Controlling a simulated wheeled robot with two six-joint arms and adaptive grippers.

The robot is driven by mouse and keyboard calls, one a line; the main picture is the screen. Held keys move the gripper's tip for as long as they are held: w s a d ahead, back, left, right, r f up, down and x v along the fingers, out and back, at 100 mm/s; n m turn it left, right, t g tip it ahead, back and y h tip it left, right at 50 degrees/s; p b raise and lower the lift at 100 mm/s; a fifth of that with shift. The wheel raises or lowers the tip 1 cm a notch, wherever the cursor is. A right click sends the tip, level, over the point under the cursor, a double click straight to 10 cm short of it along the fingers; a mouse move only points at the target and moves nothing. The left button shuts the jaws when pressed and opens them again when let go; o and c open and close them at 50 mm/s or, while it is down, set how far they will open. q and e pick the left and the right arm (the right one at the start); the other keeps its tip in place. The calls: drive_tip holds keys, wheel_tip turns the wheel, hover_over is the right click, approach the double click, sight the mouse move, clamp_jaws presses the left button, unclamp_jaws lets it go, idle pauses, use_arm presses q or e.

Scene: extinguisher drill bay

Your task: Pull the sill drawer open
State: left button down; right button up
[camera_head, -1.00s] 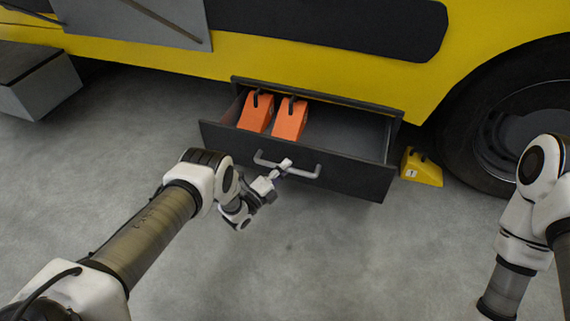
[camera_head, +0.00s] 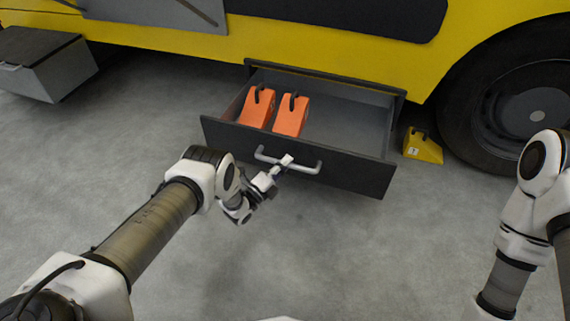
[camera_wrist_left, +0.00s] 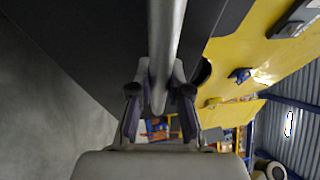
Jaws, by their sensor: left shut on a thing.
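The dark grey sill drawer (camera_head: 345,160) stands well open under the yellow vehicle body. Its pale bar handle (camera_head: 306,168) runs across the front panel. My left gripper (camera_head: 285,163) is shut on the handle, left of the bar's middle. In the left wrist view the handle bar (camera_wrist_left: 165,50) passes between the fingers of my left gripper (camera_wrist_left: 160,105). Two orange wedge blocks, the left one (camera_head: 257,109) and the right one (camera_head: 291,117), sit in the left half of the drawer. My right arm shows at the right edge, but its gripper is out of view.
A yellow wheel chock (camera_head: 422,147) stands on the floor right of the drawer, beside the big black tyre (camera_head: 515,100). A grey box (camera_head: 45,66) juts out at the upper left. The concrete floor in front of the drawer is clear.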

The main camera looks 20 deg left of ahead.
use_arm(q)
drive_tip(key=c, duration=1.1)
unclamp_jaws()
drive_tip(key=v, duration=1.2)
